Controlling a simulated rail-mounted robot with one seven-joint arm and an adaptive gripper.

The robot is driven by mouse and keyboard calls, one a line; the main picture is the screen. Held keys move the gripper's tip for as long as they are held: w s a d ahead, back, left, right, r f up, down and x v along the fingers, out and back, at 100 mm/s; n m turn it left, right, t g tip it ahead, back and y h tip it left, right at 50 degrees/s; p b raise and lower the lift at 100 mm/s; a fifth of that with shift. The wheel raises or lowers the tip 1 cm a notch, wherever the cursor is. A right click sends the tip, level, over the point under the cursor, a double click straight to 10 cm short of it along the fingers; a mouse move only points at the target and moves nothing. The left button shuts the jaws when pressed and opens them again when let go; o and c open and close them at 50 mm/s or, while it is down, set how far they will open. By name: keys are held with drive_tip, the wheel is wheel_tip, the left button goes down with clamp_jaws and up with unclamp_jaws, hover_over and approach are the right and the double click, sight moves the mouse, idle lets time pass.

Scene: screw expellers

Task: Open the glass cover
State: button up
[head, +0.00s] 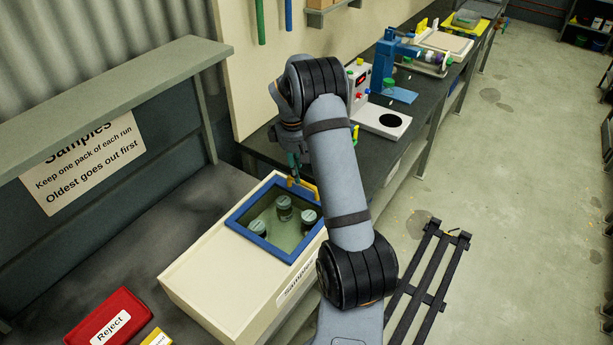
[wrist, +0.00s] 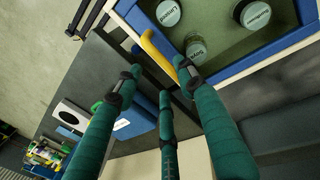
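The glass cover (head: 277,226) is a greenish pane in a blue frame, lying flat and closed on top of a cream box marked "Samples" (head: 230,290). A yellow handle (head: 303,184) sits on the frame's far edge; in the wrist view the handle (wrist: 158,55) shows as a yellow bar beside the blue frame. Through the glass (wrist: 225,45) I see three lidded jars. My gripper (wrist: 158,76) has green fingers spread apart, with the handle just beyond their tips; I cannot tell whether they touch it. In the head view my gripper (head: 293,168) is above the handle, partly hidden by my arm.
A dark bench (head: 420,95) behind the box carries a white unit with a round black opening (head: 382,121) and a blue device (head: 388,60). A red "Reject" box (head: 108,318) lies at the front left. A grey-green shelf (head: 110,105) overhangs the left. A black rack (head: 430,280) stands at right.

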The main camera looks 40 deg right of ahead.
drive_tip(key=f, duration=0.3)
drive_tip(key=f+p, duration=0.1)
drive_tip(key=shift+w+d+f, duration=0.1)
drive_tip(key=shift+d+f, duration=0.3)
clamp_jaws()
idle(0.6)
